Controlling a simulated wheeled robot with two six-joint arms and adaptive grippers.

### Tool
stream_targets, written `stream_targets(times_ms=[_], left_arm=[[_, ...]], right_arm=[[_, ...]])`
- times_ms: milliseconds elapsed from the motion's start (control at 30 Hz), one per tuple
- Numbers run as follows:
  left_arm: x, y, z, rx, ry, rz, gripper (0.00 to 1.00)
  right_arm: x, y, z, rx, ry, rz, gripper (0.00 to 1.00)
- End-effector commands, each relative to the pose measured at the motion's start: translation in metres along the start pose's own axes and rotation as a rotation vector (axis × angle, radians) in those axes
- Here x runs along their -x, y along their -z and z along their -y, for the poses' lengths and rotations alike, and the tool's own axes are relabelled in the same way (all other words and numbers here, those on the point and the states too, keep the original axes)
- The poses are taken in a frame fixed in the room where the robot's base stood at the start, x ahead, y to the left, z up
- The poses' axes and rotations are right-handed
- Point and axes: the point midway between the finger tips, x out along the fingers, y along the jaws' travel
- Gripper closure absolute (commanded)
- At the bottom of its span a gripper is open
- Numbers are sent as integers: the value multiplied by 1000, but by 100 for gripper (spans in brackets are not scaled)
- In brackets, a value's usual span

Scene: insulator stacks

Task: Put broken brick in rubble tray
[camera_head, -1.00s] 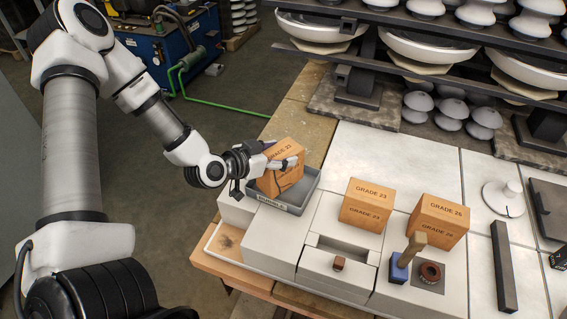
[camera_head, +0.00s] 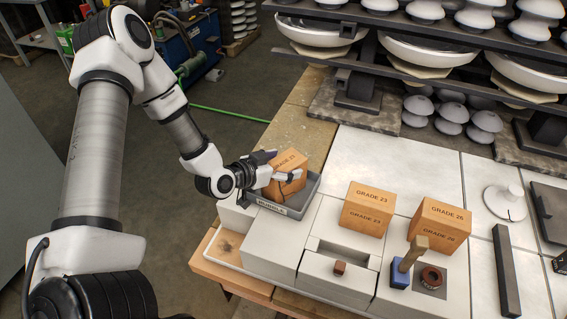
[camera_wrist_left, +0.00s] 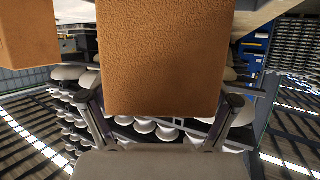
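The broken brick (camera_head: 287,172), orange with a dark crack low on its face and a grade label on top, is inside the grey rubble tray (camera_head: 270,206), near the tray's back wall. My left gripper (camera_head: 280,176) reaches in from the left with its fingers around the brick. In the left wrist view, the brick (camera_wrist_left: 165,60) fills the space between the two fingers, which close on its sides. Whether its underside rests on the tray floor is hidden. My right gripper is not in view.
A Grade 23 brick (camera_head: 367,208) and a Grade 26 brick (camera_head: 438,226) stand right of the tray. A wooden-handled blue tool (camera_head: 400,272) and a dark ring (camera_head: 432,277) are in front. Insulator shelves (camera_head: 430,60) rise behind. White slabs (camera_head: 395,160) lie bare behind the bricks.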

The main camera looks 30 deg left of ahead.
Motion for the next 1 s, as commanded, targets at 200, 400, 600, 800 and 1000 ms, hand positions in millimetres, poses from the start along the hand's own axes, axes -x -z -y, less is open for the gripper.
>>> stream_targets(times_ms=[200,400,600,800,1000], left_arm=[[0,0,0,0,0,0,9],[8,4,1,4,2,0,9],[43,8,1,11,3,-1,9],[80,10,2,11,5,0,9],[111,11,1,7,3,0,9]], right_arm=[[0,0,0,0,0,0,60],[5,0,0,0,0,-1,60],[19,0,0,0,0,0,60],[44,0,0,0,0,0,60],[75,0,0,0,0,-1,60]])
